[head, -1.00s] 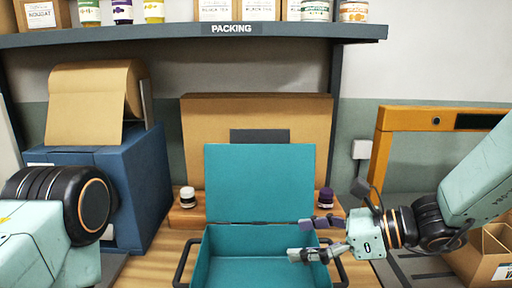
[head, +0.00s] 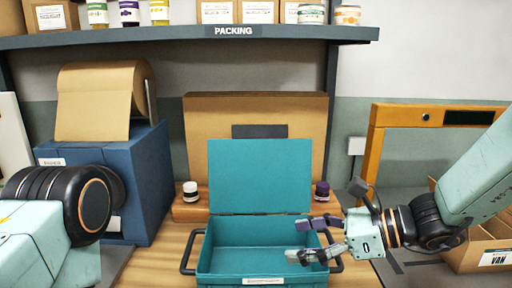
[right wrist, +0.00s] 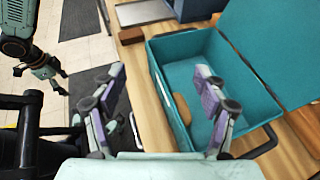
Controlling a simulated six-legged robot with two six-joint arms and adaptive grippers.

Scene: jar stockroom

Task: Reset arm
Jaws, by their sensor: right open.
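My right gripper (head: 302,240) is open and empty, over the right side of the open teal case (head: 225,258) in the head view. In the right wrist view its two fingers (right wrist: 160,80) stand wide apart with nothing between them, and the case (right wrist: 185,42) lies beyond, to the right. My left arm shows only as a rounded joint at the left of the head view. My left gripper (right wrist: 45,70) shows small and dark at the upper left of the right wrist view, hanging over the floor; its finger opening is unclear.
A white-lidded jar (head: 190,191) and a purple-lidded jar (head: 321,190) stand on a wooden ledge behind the case. A blue box (head: 140,180) is at left, an orange frame (head: 376,140) at right. Open cartons (head: 490,240) stand at far right. A brown oval thing (right wrist: 182,108) lies inside the case.

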